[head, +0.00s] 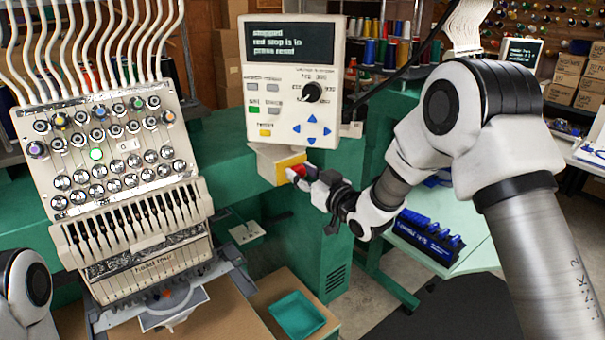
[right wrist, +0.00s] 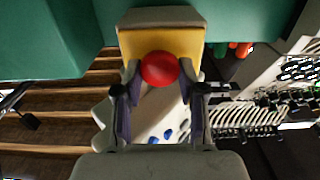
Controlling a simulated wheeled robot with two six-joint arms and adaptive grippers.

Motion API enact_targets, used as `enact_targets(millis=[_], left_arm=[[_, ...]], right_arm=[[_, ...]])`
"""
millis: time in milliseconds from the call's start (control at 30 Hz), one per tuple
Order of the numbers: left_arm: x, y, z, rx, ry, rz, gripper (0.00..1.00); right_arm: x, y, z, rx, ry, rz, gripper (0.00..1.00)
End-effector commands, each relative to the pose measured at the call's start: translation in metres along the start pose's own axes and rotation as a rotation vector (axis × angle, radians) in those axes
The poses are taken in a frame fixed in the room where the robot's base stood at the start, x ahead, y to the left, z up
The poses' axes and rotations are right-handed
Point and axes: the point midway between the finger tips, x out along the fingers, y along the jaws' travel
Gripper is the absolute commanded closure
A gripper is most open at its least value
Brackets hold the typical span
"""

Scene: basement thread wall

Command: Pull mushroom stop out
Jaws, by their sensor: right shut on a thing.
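The red mushroom stop (head: 297,172) sits on the yellow face of a small box (head: 274,160) below the control panel. In the right wrist view the round red stop (right wrist: 159,68) shows in front of the yellow plate (right wrist: 190,44). My right gripper (head: 310,178) is shut on the stop, with one finger on each side of it (right wrist: 158,88). The stop's stem is hidden behind its head. The control panel screen (head: 291,46) reads "stopped, red stop is in, press reset". My left gripper is not in view; only part of my left arm shows at the lower left.
The embroidery head (head: 125,150) with its needles stands left of the panel (head: 290,100). A teal tray (head: 297,315) lies on the brown table below. A blue rack (head: 428,238) stands on a pale table behind my right arm.

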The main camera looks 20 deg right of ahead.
Motion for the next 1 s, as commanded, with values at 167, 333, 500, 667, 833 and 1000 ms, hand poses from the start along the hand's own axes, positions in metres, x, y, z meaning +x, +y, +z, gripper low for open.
enact_targets(millis=[167, 333, 500, 667, 833, 1000], left_arm=[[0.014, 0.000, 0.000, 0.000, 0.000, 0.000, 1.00], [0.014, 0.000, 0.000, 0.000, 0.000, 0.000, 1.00], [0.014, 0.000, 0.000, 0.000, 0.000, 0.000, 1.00], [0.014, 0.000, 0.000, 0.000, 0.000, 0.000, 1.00], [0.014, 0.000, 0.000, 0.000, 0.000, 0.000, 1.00], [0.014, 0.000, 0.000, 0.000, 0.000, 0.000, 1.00]], right_arm=[[-0.007, 0.000, 0.004, 0.000, 0.001, 0.000, 1.00], [-0.011, 0.000, 0.001, 0.000, -0.002, -0.001, 1.00], [-0.011, 0.000, 0.002, 0.000, -0.004, -0.001, 0.46], [-0.011, 0.000, 0.001, 0.000, -0.002, -0.001, 0.36], [-0.012, 0.000, 0.000, 0.000, -0.001, 0.000, 0.36], [-0.030, 0.001, 0.000, 0.003, -0.001, 0.002, 0.36]])
